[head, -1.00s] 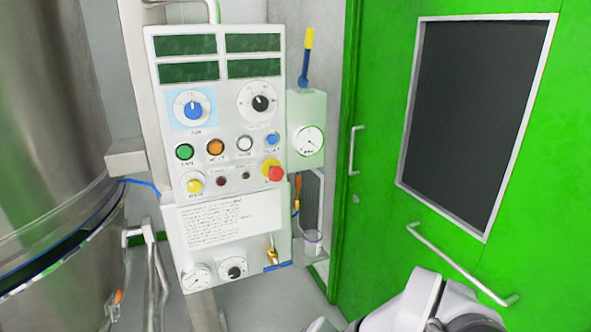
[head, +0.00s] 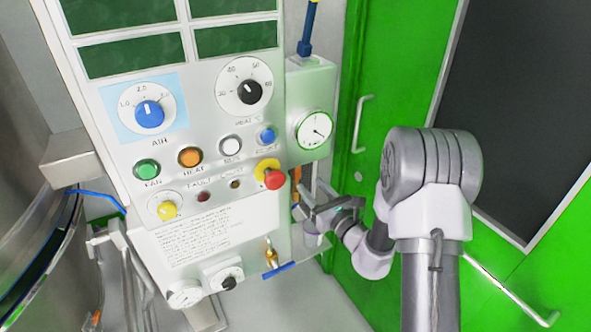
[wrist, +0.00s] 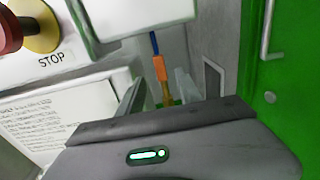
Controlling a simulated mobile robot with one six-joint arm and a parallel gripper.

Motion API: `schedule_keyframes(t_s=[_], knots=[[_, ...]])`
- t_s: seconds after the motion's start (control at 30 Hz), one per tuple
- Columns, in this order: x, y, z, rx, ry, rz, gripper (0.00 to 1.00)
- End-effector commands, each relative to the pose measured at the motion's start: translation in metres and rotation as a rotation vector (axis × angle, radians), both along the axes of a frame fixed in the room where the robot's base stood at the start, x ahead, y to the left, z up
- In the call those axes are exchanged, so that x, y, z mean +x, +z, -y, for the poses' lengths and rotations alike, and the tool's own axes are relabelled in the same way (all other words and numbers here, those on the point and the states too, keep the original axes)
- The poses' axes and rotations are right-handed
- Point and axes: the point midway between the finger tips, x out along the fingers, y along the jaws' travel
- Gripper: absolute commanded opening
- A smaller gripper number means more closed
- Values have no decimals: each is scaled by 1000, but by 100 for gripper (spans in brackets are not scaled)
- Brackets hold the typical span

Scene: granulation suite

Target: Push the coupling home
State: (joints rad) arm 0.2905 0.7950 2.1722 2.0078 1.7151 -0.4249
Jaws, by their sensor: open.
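The coupling, an orange sleeve with a brass end (wrist: 160,69), hangs from a blue hose in the wrist view. In the head view its orange part (head: 296,184) shows beside the panel, partly behind my gripper. My gripper (head: 305,210) is open at the panel's right side. In the wrist view its two fingers (wrist: 160,88) appear on either side of the coupling; I cannot tell whether they touch it. A brass fitting (head: 270,252) with a blue lever (head: 279,270) stands on the panel's lower part, left of my gripper.
The control panel (head: 220,125) carries knobs, lamps and a red stop button (head: 275,180) close to my gripper. A gauge box (head: 314,125) sits above the gripper. A green door (head: 390,90) stands behind my arm. A steel vessel (head: 20,200) is at the left.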

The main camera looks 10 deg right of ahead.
Motion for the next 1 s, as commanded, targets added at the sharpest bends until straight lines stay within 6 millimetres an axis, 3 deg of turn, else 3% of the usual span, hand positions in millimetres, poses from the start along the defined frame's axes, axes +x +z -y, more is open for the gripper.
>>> schedule_keyframes(t_s=[0.2, 0.4, 0.57, 0.83, 1.0], knots=[[48, -2, -16, 0, 2, 2, 42], [77, -1, -26, -1, 3, 0, 42], [88, 0, -29, 1, 2, 0, 42], [90, 0, -30, 1, 2, -1, 42], [90, 0, -30, 1, 2, -1, 10]])
